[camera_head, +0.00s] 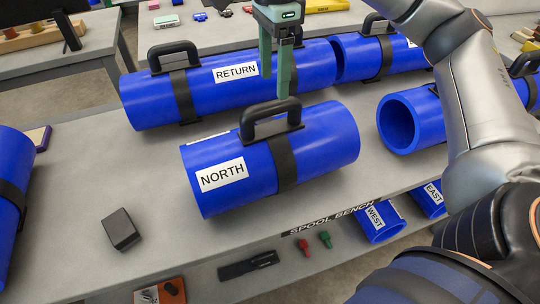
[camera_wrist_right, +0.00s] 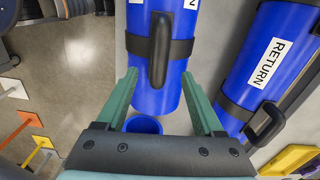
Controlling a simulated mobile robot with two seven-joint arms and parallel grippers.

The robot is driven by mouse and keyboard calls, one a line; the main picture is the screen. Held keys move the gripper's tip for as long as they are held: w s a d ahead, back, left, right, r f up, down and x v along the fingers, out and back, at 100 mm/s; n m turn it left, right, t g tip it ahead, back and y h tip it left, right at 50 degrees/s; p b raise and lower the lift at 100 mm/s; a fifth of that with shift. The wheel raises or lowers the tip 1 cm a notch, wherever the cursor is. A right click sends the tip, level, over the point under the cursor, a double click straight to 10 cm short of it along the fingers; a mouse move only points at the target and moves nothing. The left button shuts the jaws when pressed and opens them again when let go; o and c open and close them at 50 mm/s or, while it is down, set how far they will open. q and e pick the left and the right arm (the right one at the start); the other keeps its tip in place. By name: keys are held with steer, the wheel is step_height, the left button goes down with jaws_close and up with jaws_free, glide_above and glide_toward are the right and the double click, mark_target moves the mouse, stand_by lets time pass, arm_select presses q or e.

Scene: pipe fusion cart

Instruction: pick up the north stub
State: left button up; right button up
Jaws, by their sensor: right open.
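The north stub (camera_head: 325,140) is a thick blue pipe with a white NORTH label, a black strap and a black top handle (camera_head: 268,120). It lies on the grey bench. My right gripper (camera_head: 275,86) has green fingers pointing down and hangs at the handle's far side in the head view; the exact gap is unclear. In the right wrist view the gripper (camera_wrist_right: 160,78) is open and empty. A blue pipe (camera_wrist_right: 152,100) with a black handle (camera_wrist_right: 160,48) shows beyond its spread fingers; its labels are cut off, but it appears to be the north stub. My left gripper is out of view.
The RETURN pipe (camera_head: 215,98) lies behind the north stub. An open-ended blue pipe (camera_head: 412,112) lies to the right, another (camera_head: 10,190) at the left edge. A dark block (camera_head: 121,230) sits at front left. Bare bench (camera_head: 110,175) lies left of the stub.

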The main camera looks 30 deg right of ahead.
mark_target(271, 102)
steer(key=f, duration=0.7)
steer(key=shift+a+f, duration=0.25)
jaws_close()
stand_by(0.3)
stand_by(0.8)
steer(key=shift+r, duration=0.15)
